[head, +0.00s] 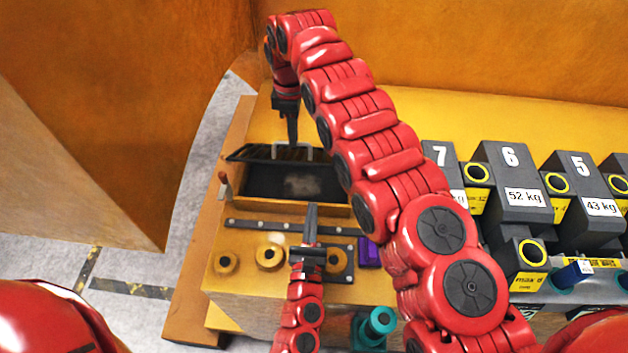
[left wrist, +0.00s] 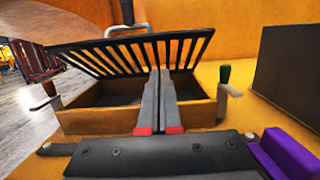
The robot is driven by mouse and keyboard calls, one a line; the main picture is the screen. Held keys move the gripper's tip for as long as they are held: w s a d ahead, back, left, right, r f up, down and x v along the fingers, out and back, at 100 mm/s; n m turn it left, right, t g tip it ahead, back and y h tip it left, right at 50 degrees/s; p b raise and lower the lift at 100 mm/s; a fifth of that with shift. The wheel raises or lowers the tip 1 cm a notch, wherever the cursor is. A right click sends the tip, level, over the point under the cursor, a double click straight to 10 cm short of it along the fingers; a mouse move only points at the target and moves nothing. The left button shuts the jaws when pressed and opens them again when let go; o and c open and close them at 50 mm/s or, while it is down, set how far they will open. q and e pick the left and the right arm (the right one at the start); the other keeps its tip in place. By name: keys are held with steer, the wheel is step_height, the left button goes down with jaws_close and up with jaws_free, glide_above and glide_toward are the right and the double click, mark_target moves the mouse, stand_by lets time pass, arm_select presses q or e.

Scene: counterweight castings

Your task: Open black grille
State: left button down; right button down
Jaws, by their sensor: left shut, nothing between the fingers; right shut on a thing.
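The black grille (head: 265,152) is tilted up over a yellow box (left wrist: 190,112) with a dark inside. Its slats show in the left wrist view (left wrist: 135,52), with a gap between its raised edge and the box. My right gripper (head: 292,143) reaches down from behind and is shut on the grille's grey handle (head: 308,153), which also shows in the left wrist view (left wrist: 110,30). My left gripper (head: 311,208) is shut and empty in front of the box. Its fingers (left wrist: 160,72) point toward the grille and overlap it in the wrist view. Contact between them cannot be told.
A dark bar (head: 270,228) and round yellow knobs (head: 269,256) lie in front of the box. A purple block (head: 369,252) and a teal part (head: 378,323) are to their right. Numbered dark weights (head: 510,185) stand at the right. My right arm crosses the middle.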

mark_target(315, 166)
steer(key=shift+w+d+f, duration=0.15)
steer(key=shift+w+d, duration=0.05)
arm_select(q)
steer(key=shift+w+d+r, duration=0.1)
steer(key=shift+w+r, duration=0.55)
steer(key=shift+w, duration=0.45)
steer(key=shift+w+a+r, duration=0.1)
steer(key=shift+w+r, duration=0.5)
steer(key=shift+w, duration=0.5)
steer(key=shift+w+d+r, duration=0.1)
steer(key=shift+w+r, duration=0.55)
steer(key=shift+w, duration=0.45)
steer(key=shift+w+r, duration=0.6)
steer(key=shift+r, duration=0.25)
arm_select(e)
steer(key=shift+s+a+f, duration=0.1)
arm_select(q)
steer(key=shift+w, duration=0.1)
arm_select(e)
steer(key=c, duration=1)
jaws_free()
arm_select(q)
steer(key=shift+w+f, duration=0.2)
steer(key=shift+w, duration=0.15)
arm_select(e)
steer(key=shift+o, duration=0.6)
steer(key=shift+w+f, duration=0.15)
steer(key=shift+w, duration=0.3)
